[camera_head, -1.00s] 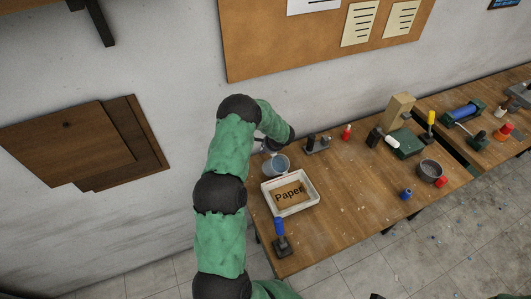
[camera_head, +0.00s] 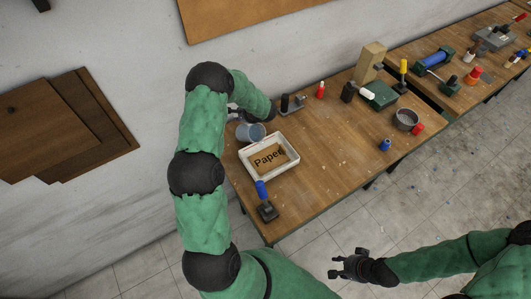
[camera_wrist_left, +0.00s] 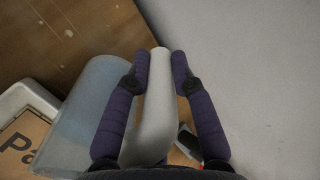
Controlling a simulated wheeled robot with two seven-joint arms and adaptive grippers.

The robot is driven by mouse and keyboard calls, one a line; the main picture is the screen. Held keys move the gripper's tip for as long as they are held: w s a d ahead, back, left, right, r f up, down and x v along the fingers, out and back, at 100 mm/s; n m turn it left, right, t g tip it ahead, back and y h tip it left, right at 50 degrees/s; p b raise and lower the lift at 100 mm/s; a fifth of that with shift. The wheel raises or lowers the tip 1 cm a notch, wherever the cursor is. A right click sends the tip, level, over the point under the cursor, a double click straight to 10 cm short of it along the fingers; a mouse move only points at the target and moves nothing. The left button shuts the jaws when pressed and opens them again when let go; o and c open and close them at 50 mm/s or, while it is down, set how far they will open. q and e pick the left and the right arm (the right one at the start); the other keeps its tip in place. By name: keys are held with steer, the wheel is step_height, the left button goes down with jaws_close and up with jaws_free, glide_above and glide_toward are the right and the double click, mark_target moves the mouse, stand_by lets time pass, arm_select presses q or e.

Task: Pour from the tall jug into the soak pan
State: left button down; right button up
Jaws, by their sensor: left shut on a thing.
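The tall jug (camera_head: 250,132) is a translucent blue-grey vessel beside the back-left corner of the soak pan. My left gripper (camera_head: 236,113) is partly hidden behind its arm. In the left wrist view the gripper (camera_wrist_left: 160,75) is shut on the pale jug handle (camera_wrist_left: 157,110), with the jug body (camera_wrist_left: 88,115) to its left. How far the jug is tilted is hard to tell. The soak pan (camera_head: 291,163) is a white rectangular tray with a brown sheet marked "Paper" in it; its corner (camera_wrist_left: 28,97) shows in the wrist view. My right gripper (camera_head: 340,266) is open and empty over the floor.
A blue-handled tool (camera_head: 265,203) lies in front of the pan. A dark-handled stamp-like tool (camera_head: 292,105) and a red bottle (camera_head: 320,90) stand behind. A grey round bowl (camera_head: 406,119) and blue cap (camera_head: 385,145) sit right. The bench middle is clear.

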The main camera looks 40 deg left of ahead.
arm_select(q)
steer(key=shift+f+b, duration=0.2)
steer(key=shift+b, duration=0.6)
stand_by(0.4)
steer(key=shift+d+r+y+b, duration=0.15)
steer(key=shift+r+y+b, duration=0.25)
steer(key=shift+b, duration=0.6)
stand_by(1.2)
steer(key=shift+s+d+r+y+b, duration=0.1)
steer(key=shift+d+r+y+b, duration=0.25)
steer(key=shift+b, duration=0.7)
steer(key=shift+d+r+y+b, duration=0.1)
steer(key=shift+r+y+b, duration=0.15)
steer(key=shift+r+b, duration=0.55)
stand_by(2.8)
